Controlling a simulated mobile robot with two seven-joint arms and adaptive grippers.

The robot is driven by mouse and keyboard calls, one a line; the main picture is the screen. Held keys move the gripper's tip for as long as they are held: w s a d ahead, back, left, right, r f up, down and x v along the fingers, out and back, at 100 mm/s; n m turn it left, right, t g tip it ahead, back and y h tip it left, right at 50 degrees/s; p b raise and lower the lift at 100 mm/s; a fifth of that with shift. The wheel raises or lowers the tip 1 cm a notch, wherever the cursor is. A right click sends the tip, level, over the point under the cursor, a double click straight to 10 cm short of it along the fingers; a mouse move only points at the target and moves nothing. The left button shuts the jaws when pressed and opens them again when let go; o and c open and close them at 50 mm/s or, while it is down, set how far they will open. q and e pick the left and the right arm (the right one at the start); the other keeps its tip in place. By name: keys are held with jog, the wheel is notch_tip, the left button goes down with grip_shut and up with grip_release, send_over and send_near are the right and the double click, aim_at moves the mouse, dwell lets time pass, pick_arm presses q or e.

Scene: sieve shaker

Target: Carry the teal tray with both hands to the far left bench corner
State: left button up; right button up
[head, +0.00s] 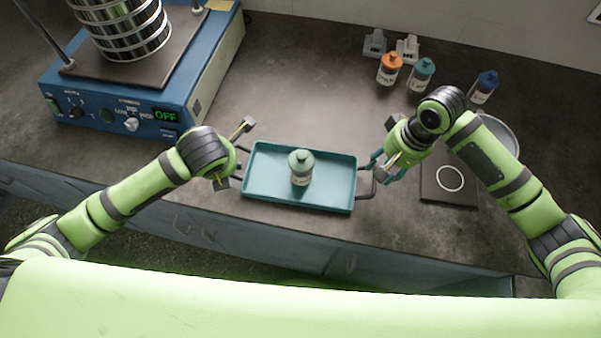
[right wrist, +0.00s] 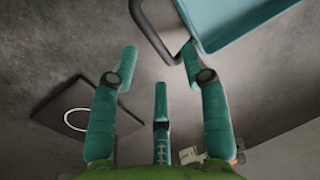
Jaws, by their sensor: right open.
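The teal tray (head: 270,180) lies flat near the bench's front edge, with a dark bar handle at each end. A bottle with a grey-green cap (head: 301,168) stands upright in it. My left gripper (head: 238,162) is at the left handle; its fingers are mostly hidden behind the wrist, so its closure is unclear. My right gripper (head: 379,165) is open beside the right handle (head: 372,186). In the right wrist view, its teal fingers (right wrist: 158,62) are spread and empty, with the handle (right wrist: 146,28) and a tray corner (right wrist: 218,22) just beyond the fingertips.
A blue sieve shaker (head: 190,85) with an "OFF" display fills the back left of the bench. Orange (head: 390,68), teal (head: 421,73) and blue (head: 484,86) capped bottles stand back right. A dark plate with a white ring (head: 449,180) lies right. Bench between shaker and bottles is clear.

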pick_arm(q)
jog(key=x, duration=0.3)
jog(key=shift+f, duration=0.25)
pick_arm(e)
jog(key=f, duration=0.3)
jog(key=shift+s+a+f, duration=0.15)
jog(key=shift+a+f, duration=0.1)
jog(key=shift+a, duration=0.05)
pick_arm(q)
jog(key=shift+w+a+f, duration=0.1)
jog(key=shift+w+f, duration=0.25)
jog(key=shift+f, duration=0.2)
pick_arm(e)
jog(key=shift+a+f, duration=0.15)
jog(key=shift+f, duration=0.45)
pick_arm(q)
jog(key=shift+s, duration=0.1)
grip_shut()
pick_arm(e)
grip_shut()
